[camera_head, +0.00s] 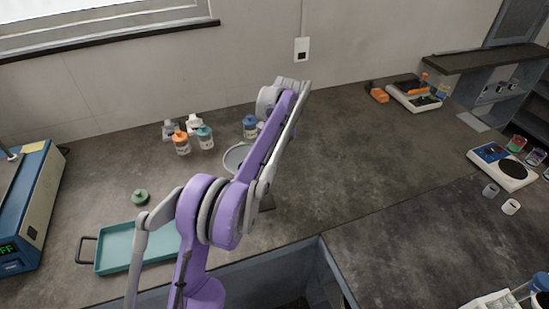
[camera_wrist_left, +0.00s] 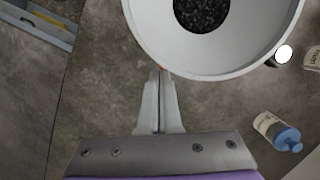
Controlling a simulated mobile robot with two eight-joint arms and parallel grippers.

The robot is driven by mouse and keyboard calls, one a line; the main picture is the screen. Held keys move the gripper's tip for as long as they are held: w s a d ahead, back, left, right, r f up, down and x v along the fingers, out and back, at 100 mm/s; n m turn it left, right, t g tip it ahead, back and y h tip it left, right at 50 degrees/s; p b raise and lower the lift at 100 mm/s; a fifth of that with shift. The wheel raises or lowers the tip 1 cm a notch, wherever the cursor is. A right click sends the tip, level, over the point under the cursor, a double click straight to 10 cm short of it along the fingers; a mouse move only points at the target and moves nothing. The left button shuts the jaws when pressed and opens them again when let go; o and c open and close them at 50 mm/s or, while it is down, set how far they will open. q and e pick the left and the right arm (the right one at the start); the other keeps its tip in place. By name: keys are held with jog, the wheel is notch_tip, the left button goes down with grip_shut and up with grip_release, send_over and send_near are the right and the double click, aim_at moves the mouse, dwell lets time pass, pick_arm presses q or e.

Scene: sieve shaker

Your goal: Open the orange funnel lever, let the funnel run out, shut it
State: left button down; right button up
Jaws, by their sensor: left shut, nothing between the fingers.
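The funnel (camera_wrist_left: 255,58) shows in the left wrist view as a wide pale round bowl, with dark granules (camera_wrist_left: 203,12) in its middle. A grey round rim (camera_head: 234,158) beside my arm in the head view looks like the same funnel, partly covered by the arm. My left gripper (camera_wrist_left: 160,75) is shut and empty, its fingertips close to the funnel's near rim in the picture. A tiny orange spot (camera_wrist_left: 162,68) shows at the fingertips; it may be the lever, which is otherwise hidden. I cannot tell whether they touch. My right gripper is in neither view.
A teal tray (camera_head: 118,248) and a green-topped item (camera_head: 140,197) lie left of my arm. Several bottles, one orange-capped (camera_head: 182,143), stand behind. A blue-capped bottle (camera_wrist_left: 277,131) shows right of the gripper. A balance (camera_head: 503,166) stands right. The counter's middle right is clear.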

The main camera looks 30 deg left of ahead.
pick_arm(q)
jog(key=shift+s+d+m, duration=0.1)
jog(key=shift+d+m, duration=0.05)
jog(key=shift+m, duration=0.15)
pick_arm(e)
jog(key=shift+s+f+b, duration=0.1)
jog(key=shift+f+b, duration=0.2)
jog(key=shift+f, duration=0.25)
pick_arm(q)
jog(key=s+m, duration=0.1)
jog(key=s+d+m, duration=0.1)
jog(key=m, duration=0.1)
jog(key=s+d+m+y, duration=0.1)
jog(key=s+m, duration=0.1)
jog(key=shift+d+t, duration=0.25)
jog(key=shift+t, duration=0.05)
jog(key=shift+w+a, duration=0.1)
jog(key=shift+a, duration=0.05)
jog(key=shift+w+a, duration=0.4)
jog(key=shift+a, duration=0.15)
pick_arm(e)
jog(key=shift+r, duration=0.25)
